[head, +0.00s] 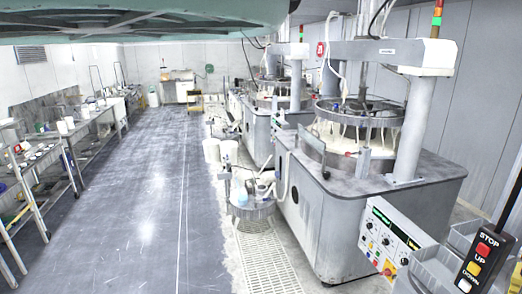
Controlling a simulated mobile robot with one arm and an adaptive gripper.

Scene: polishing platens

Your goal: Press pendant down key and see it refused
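The pendant (490,242) is a dark hand-held box at the lower right edge, tilted in the picture. It carries the labels STOP, UP and DOWN. A red key (483,249) sits by STOP, a yellow key (474,268) by UP, and a white key (464,285) by DOWN, close to the bottom edge. Nothing touches the keys in this view. I do not see my gripper. Whether any key is pressed cannot be told.
A polishing machine (330,205) with a round platen rig and a control panel (388,240) stands at the right; another stands behind it. Grey bins (436,270) are beside the pendant. A floor grating (262,262) runs along the machine. The aisle floor (130,200) is clear; benches (40,160) line the left.

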